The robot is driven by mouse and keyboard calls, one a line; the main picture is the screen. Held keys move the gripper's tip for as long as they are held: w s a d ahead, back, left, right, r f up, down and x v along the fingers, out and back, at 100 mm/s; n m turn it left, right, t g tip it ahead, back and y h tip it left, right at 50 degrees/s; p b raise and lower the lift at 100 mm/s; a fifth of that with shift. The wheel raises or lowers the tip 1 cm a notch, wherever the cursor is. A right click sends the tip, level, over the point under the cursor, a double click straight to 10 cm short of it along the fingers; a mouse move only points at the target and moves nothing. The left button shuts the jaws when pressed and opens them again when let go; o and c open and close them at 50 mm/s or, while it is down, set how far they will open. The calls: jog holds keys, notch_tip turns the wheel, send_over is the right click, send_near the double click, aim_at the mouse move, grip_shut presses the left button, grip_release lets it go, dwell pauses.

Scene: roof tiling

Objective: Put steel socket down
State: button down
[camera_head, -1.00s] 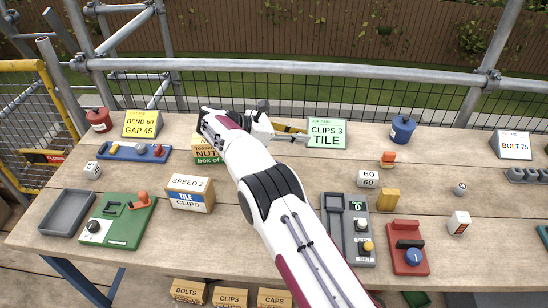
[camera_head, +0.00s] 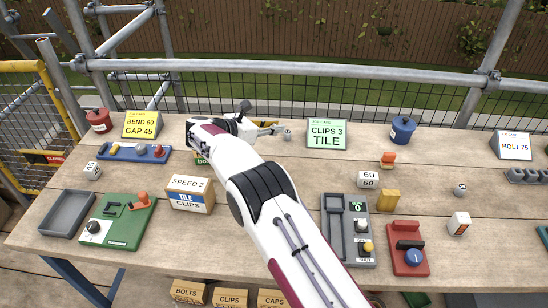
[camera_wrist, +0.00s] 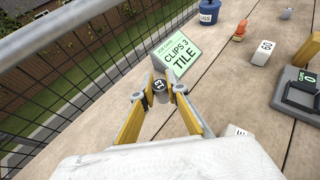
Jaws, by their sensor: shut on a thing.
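The steel socket (camera_wrist: 159,91) is a small grey cylinder with a dark, numbered end face. In the wrist view it sits between the tips of my gripper (camera_wrist: 160,94), whose yellow fingers are shut on it. In the head view the socket (camera_head: 287,134) shows at the tip of my gripper (camera_head: 281,130), just left of the green CLIPS 3 TILE sign (camera_head: 327,133). I cannot tell whether the socket touches the table.
The wooden table (camera_head: 320,170) is bare in front of the sign. A white 60 block (camera_head: 368,179), an orange piece (camera_head: 388,160) and a blue pot (camera_head: 403,129) stand to the right. A SPEED 2 box (camera_head: 190,194) stands left of my arm. A railing runs behind.

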jog(key=shift+f, duration=3.15)
jog(key=shift+f, duration=1.85)
jog(key=shift+f, duration=0.15)
jog(key=c, duration=2)
grip_release()
jog(key=shift+s+a+r, duration=0.1)
jog(key=shift+r, duration=0.1)
jog(key=shift+v, duration=3.55)
